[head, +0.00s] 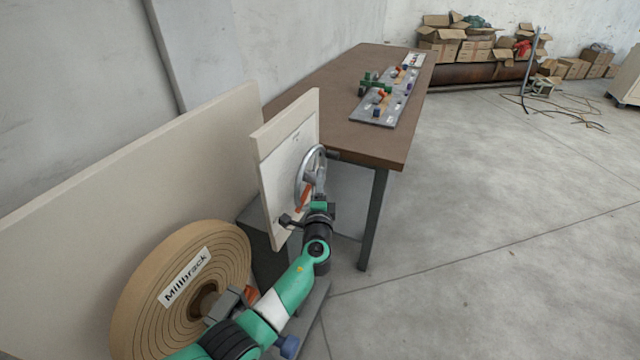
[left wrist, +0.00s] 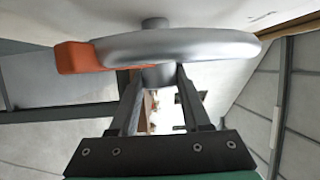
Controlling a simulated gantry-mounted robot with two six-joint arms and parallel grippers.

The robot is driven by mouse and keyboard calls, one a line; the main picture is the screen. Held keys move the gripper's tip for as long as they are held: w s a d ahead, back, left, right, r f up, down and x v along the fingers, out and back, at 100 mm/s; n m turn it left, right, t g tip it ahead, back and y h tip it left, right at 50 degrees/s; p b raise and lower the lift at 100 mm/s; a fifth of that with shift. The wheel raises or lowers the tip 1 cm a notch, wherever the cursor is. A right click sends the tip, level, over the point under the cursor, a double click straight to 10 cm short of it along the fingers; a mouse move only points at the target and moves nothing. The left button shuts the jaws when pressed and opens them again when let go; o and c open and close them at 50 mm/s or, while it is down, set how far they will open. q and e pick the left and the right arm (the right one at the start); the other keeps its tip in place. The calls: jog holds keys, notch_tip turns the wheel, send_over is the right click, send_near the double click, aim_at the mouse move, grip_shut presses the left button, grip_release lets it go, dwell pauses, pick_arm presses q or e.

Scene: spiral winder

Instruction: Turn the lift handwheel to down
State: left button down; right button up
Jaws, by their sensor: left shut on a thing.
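The lift handwheel (head: 298,178) is a silver ring on the upright cream panel (head: 274,165) in the middle of the head view. An orange piece (head: 304,198) shows at its lower part. In the left wrist view the wheel's thick silver rim (left wrist: 195,44) crosses the top, with the orange piece (left wrist: 78,58) at its left. My left gripper (head: 317,203) is at the lower front of the wheel. Its fingers (left wrist: 157,84) lie on both sides of a short grey stub (left wrist: 158,75) under the rim and are shut on it. The exact contact is partly hidden.
A large brown roll marked Millbrack (head: 150,290) stands at lower left beside my left arm. A brown table (head: 340,143) behind the panel bears a grey plate (head: 396,112) with small parts. Open floor (head: 500,220) lies at right. Boxes stand far back.

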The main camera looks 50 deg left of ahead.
pick_arm(q)
jog(key=shift+f+b, duration=0.15)
jog(key=shift+b, duration=0.3)
jog(key=f+t+y+b, duration=0.1)
jog(key=b, duration=0.4)
jog(key=shift+f+n+b, duration=0.1)
jog(key=shift+n+b, duration=0.25)
jog(key=shift+n, duration=0.05)
jog(key=shift+a+r+y+p, duration=0.1)
jog(key=shift+r+y+p, duration=0.3)
jog(key=shift+r+p, duration=0.1)
jog(key=shift+n, duration=0.3)
jog(key=shift+f+n+y, duration=0.15)
jog(key=shift+n+y, duration=0.15)
jog(key=shift+y, duration=0.3)
jog(key=shift+t, duration=0.6)
